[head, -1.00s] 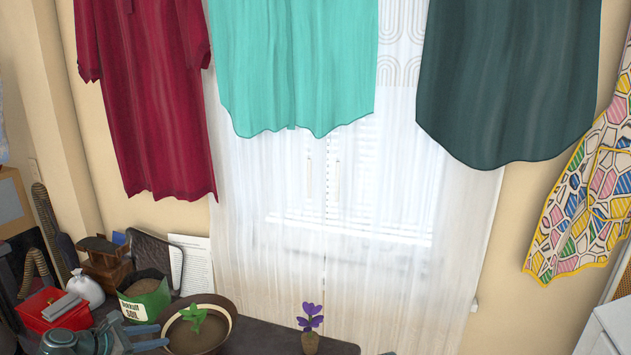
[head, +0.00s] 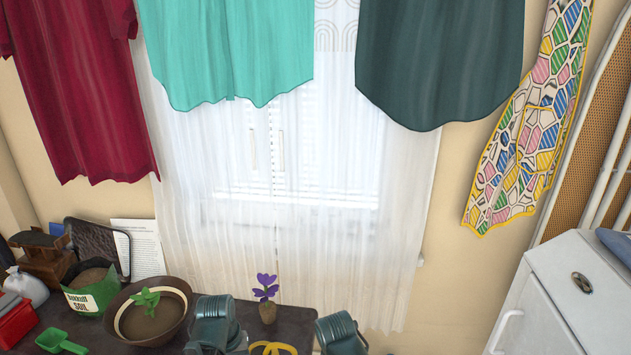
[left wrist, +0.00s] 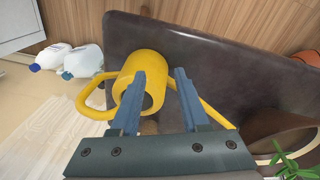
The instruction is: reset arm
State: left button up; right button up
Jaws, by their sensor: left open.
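My left gripper (left wrist: 160,72) is open in the left wrist view, its two blue fingers spread over a yellow watering can (left wrist: 148,62). The can lies within or just beyond the span of the fingers; nothing shows as gripped. In the head view, teal-grey parts of my arms show at the bottom edge, and the yellow can (head: 273,348) shows partly between them. The fingers of both grippers are out of the head view.
A dark table (left wrist: 225,62) carries a brown pot (head: 182,322) with a green plant, a purple flower (head: 266,288), a soil bag (head: 90,290) and a green scoop (head: 60,341). A white cabinet (head: 555,290) stands right. Bottles (left wrist: 82,62) stand beside the table. Garments hang above.

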pick_arm(q)
jog(key=s+d+f+m+g+y+b, duration=0.1)
jog(key=s+d+f+m+b, duration=0.2)
jog(key=d+f+b, duration=0.25)
jog(key=s+d+f+m+y+b, duration=0.1)
jog(key=s+d+f+m+b, duration=0.3)
jog(key=d, duration=0.3)
notch_tip(320, 180, up, 36)
jog(key=n+p, duration=0.1)
jog(key=p, duration=3.4)
jog(key=shift+w+f+p, duration=0.15)
jog(key=shift+p, duration=0.15)
jog(key=shift+a, duration=0.2)
